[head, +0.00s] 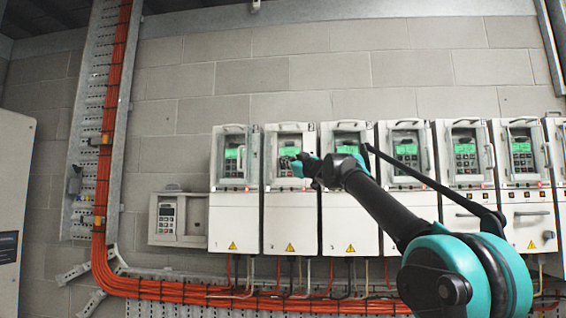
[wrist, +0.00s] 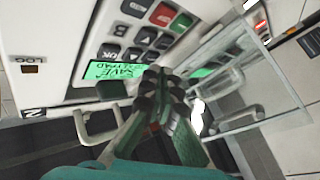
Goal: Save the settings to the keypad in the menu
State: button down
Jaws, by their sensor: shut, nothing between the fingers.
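My gripper (head: 297,165) is at the second drive from the left in the row, in front of its keypad. In the wrist view my gripper's fingertips (wrist: 157,80) are together and empty, over the lower edge of the keypad beside the lit display. I cannot tell whether they touch a key. The green display (wrist: 113,72) appears rotated and shows text that reads like "SAVE" and "KEYPAD". The keypad has a red key (wrist: 162,13), a green key (wrist: 182,22) and several dark keys, some hidden by the fingers. The display also shows in the head view (head: 289,151).
A clear hinged cover (wrist: 235,85) stands open close to the fingers. Grey handles (wrist: 95,125) stick out nearby. Similar drives stand on both sides, such as the leftmost one (head: 233,215). A small keypad box (head: 178,219) is on the wall. Orange cables (head: 150,287) run below.

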jog(key=shift+w, duration=0.55)
dwell(0.7)
jog(key=shift+s, duration=0.8)
jog(key=s, duration=0.5)
jog(key=shift+a, duration=0.1)
dwell(0.4)
dwell(1.1)
